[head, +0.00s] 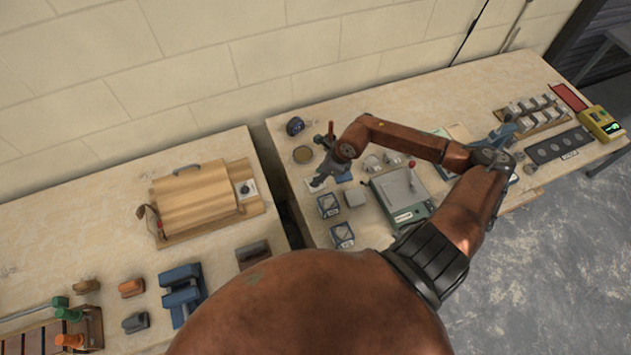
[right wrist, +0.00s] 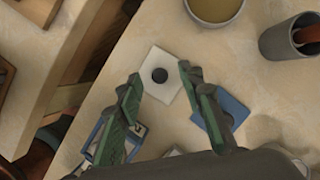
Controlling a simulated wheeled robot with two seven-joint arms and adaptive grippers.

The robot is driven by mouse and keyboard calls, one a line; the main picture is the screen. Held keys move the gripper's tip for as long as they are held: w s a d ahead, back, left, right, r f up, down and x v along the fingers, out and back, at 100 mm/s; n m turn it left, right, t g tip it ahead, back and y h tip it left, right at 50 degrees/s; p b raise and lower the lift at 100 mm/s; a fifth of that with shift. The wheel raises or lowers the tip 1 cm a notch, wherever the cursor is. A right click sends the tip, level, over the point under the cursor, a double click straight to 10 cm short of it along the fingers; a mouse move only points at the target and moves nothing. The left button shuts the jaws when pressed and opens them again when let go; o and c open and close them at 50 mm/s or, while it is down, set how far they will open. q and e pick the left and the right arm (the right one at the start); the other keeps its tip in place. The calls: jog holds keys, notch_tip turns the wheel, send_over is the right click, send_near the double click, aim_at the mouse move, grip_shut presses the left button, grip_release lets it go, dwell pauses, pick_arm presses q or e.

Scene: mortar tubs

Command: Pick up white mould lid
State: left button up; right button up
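The white mould lid (right wrist: 158,88) is a flat square plate with a round black knob in its middle. It lies on the bench top in the right wrist view. In the head view, a pale edge beside my gripper (head: 312,185) looks like it, mostly hidden. My right gripper (right wrist: 160,72) is open and empty, pointing down with its green-grey fingertips on either side of the knob in the picture. I cannot tell how high above the lid it is. It also shows in the head view (head: 320,185). My left gripper is not in view.
A blue mould (right wrist: 233,108) is close by the right finger; another blue-framed mould (right wrist: 98,140) is near the left finger. A round dish (right wrist: 215,10) and a grey cup (right wrist: 283,45) stand beyond. A gap separates two benches; a grey-green device (head: 400,195) is right.

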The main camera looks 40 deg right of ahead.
jog(key=shift+w+a+f, duration=0.1)
jog(key=shift+w+f, duration=0.1)
jog(key=shift+f, duration=0.5)
jog(key=shift+c, duration=0.4)
grip_shut()
